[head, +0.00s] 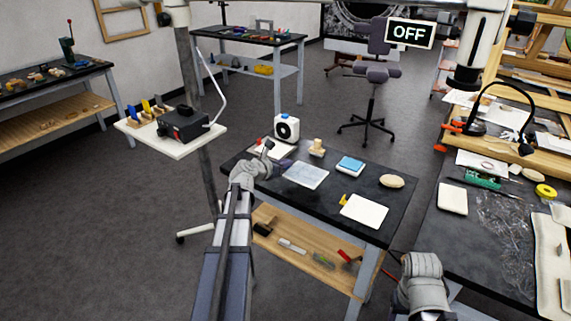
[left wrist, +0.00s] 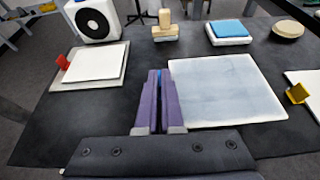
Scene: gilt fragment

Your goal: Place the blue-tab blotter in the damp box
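My left gripper (left wrist: 160,74) has two purple fingers close together, with a thin strip of blue between them. It is at the left edge of a pale blue-white sheet (left wrist: 228,92), which lies flat on the dark table and also shows in the head view (head: 306,175). The blue strip looks like the sheet's tab, mostly hidden by the fingers. A red-tab blotter (left wrist: 95,62) lies to the left and a yellow-tab blotter (head: 364,211) to the right. I cannot pick out a damp box. My right wrist shows at the lower right of the head view, but its fingers do not.
A white fan unit (head: 287,128), a wooden block (head: 317,147), a blue-topped white block (head: 350,165) and a round tan disc (head: 392,181) stand along the table's back. A tray with a black device (head: 185,124) is at left. A cluttered bench is at right.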

